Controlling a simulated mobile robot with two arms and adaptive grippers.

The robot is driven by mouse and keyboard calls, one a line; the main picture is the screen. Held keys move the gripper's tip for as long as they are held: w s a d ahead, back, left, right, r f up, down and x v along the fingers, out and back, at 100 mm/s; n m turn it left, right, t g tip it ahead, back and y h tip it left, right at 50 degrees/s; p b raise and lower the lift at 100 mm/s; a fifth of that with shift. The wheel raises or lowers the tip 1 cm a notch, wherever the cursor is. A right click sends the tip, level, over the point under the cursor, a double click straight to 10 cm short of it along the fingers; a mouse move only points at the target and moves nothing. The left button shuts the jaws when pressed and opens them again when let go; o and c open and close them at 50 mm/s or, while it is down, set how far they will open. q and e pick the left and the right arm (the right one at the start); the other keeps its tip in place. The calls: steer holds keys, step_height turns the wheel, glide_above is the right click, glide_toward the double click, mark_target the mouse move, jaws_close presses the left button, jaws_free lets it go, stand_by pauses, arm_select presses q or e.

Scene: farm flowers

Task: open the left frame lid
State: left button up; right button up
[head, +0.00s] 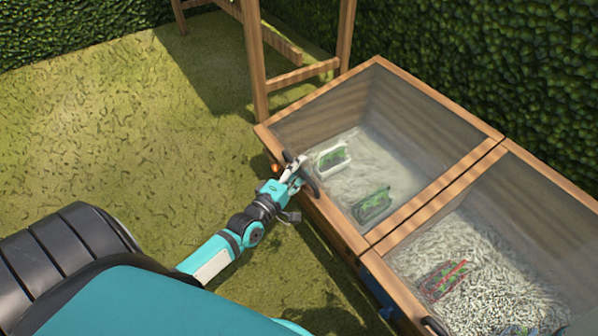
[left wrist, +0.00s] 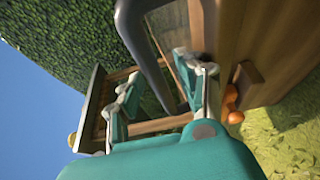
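The left frame lid (head: 432,92) is a clear pane in a wooden border, lying shut on the left half of the wooden cold frame. Its dark curved handle (head: 312,184) is on the front edge; it also shows in the left wrist view (left wrist: 146,52). My left gripper (head: 297,170) is at this handle. In the left wrist view its two fingers (left wrist: 165,98) are spread apart, with the handle reaching down between them. Whether a finger touches the handle is unclear. My right gripper is not in view.
The right frame lid (head: 530,215) is also shut, beside the left one. Planted trays, one white (head: 333,158), show through the left pane. A small orange object (head: 277,168) is by the frame's front. A wooden stand (head: 255,60) is behind. Open grass (head: 110,120) lies left.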

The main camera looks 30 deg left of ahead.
arm_select(q)
steer(key=shift+w, duration=0.1)
jaws_close()
stand_by(0.5)
